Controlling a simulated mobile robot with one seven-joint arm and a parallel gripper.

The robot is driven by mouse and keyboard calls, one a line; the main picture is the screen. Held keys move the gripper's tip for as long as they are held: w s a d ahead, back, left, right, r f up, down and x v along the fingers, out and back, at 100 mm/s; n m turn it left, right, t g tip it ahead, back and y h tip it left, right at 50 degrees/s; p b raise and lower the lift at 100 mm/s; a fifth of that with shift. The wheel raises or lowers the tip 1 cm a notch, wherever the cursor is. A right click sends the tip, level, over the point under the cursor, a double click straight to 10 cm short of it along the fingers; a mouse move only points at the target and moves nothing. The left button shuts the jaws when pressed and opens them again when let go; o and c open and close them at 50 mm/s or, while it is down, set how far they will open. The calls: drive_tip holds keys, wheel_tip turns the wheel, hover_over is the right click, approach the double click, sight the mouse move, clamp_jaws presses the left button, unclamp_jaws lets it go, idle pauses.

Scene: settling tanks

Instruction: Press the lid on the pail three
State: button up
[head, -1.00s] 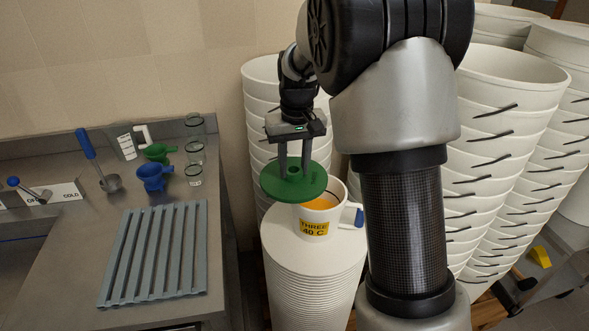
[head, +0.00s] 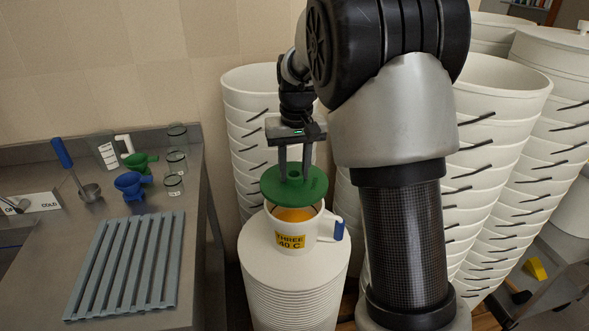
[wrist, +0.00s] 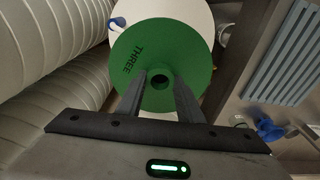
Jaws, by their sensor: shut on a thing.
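The white pail three (head: 292,232) has a yellow "THREE 40 C" label, a blue grip on its handle and orange contents. It stands upright on a stack of white lids or discs (head: 290,275). My gripper (head: 294,180) is shut on the green lid (head: 312,190) by its centre and holds it over the pail, slightly above the rim. Orange contents show in the gap under the lid's front edge. In the wrist view the lid (wrist: 180,45) reads "THREE" and hides most of the pail; my fingers (wrist: 160,90) are at its middle hub.
Tall stacks of white tubs (head: 490,130) stand behind and right, close to my arm. At left, a grey bench (head: 190,235) holds a slatted rack (head: 128,262), a ladle (head: 75,165), blue and green funnels (head: 132,184) and glass jars (head: 175,160).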

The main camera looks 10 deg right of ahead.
sight(294, 187)
wheel_tip(294, 187, down, 4)
drive_tip(key=b, duration=0.2)
drive_tip(key=shift+r+b, duration=0.15)
drive_tip(key=shift+b, duration=0.15)
drive_tip(key=shift+f+b, duration=0.5)
drive_tip(key=shift+f, duration=0.45)
drive_tip(key=shift+f, duration=0.5)
idle(2.1)
drive_tip(key=o, duration=1.6)
drive_tip(key=shift+r+p, duration=2.8)
drive_tip(key=shift+r, duration=0.75)
